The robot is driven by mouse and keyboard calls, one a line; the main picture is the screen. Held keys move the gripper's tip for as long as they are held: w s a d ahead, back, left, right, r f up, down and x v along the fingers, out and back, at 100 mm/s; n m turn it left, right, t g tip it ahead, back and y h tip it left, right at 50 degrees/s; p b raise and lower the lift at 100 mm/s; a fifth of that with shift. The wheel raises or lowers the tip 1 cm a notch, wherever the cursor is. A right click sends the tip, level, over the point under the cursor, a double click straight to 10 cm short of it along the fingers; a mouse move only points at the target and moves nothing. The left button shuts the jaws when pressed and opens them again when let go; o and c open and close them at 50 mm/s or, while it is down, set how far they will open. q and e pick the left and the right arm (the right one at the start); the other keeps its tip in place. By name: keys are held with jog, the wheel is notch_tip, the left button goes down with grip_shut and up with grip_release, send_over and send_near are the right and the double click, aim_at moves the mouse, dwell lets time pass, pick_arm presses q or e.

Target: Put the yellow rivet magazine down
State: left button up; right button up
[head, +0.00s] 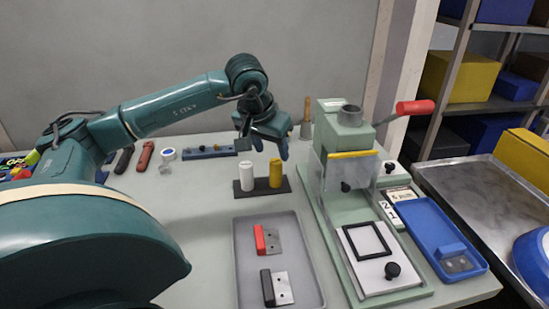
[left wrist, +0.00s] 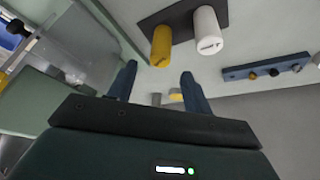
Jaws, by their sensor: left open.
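The yellow rivet magazine (head: 276,173) stands upright on a black stand (head: 262,190), beside the white magazine (head: 247,175). In the left wrist view the yellow magazine (left wrist: 161,46) and the white magazine (left wrist: 209,30) sit on the black stand (left wrist: 180,16). My left gripper (head: 268,150) is open and empty, just above and behind the yellow magazine in the head view. In the left wrist view the yellow magazine is beyond the fingertips (left wrist: 159,72), with a gap, not between them. My right gripper is not in view.
A green press (head: 345,135) with a red-handled lever stands right of the stand. A grey tray (head: 245,272) with two handled plates lies in front. A blue block (head: 208,152) with knobs lies behind left. A blue tray (head: 425,225) lies right.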

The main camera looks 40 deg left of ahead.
pick_arm(q)
jog(key=v, duration=0.5)
jog(key=shift+s+r, duration=0.1)
jog(key=shift+r, duration=0.25)
